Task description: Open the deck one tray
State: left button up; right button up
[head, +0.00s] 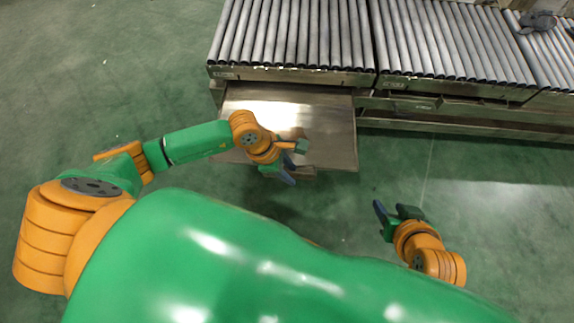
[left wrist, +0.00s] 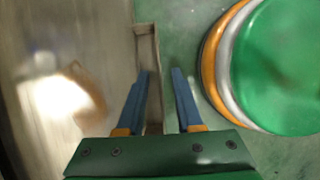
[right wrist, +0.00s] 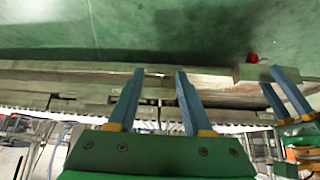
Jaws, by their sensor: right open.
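The metal tray (head: 330,130) under the leftmost roller deck (head: 295,35) stands out well beyond the deck's front edge. Its handle (head: 307,173) sticks out at the tray's front edge, partly hidden by my left gripper. My left gripper (head: 294,163) is open at that front edge. In the left wrist view, the handle (left wrist: 146,45) runs behind the left finger and shows between the two fingers; I cannot tell whether they touch it. My right gripper (head: 390,218) is open and empty over the floor, right of the tray and apart from it.
More roller decks (head: 450,45) continue to the right, with a closed drawer front (head: 400,103) below. A grey object (head: 538,21) lies on the far right rollers. A small red thing (right wrist: 252,58) shows near the tray in the right wrist view. The green floor (head: 480,190) at right is clear.

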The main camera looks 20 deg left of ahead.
pick_arm(q)
jog(key=p+v, duration=0.1)
jog(key=v, duration=0.1)
jog(key=shift+a+r, duration=0.1)
jog(key=shift+r, duration=0.15)
jog(key=p+v, duration=0.2)
jog(key=v, duration=0.1)
jog(key=shift+a+r, duration=0.15)
jog(key=shift+r, duration=0.25)
jog(key=shift+s+a+r, duration=0.1)
jog(key=shift+a+r, duration=0.05)
jog(key=shift+r, duration=0.15)
pick_arm(e)
jog(key=s+d+f+g, duration=0.1)
jog(key=s+f+g, duration=0.3)
jog(key=f, duration=0.3)
jog(key=shift+s+d+f+h, duration=0.3)
jog(key=shift+s+h, duration=0.1)
jog(key=shift+s, duration=0.45)
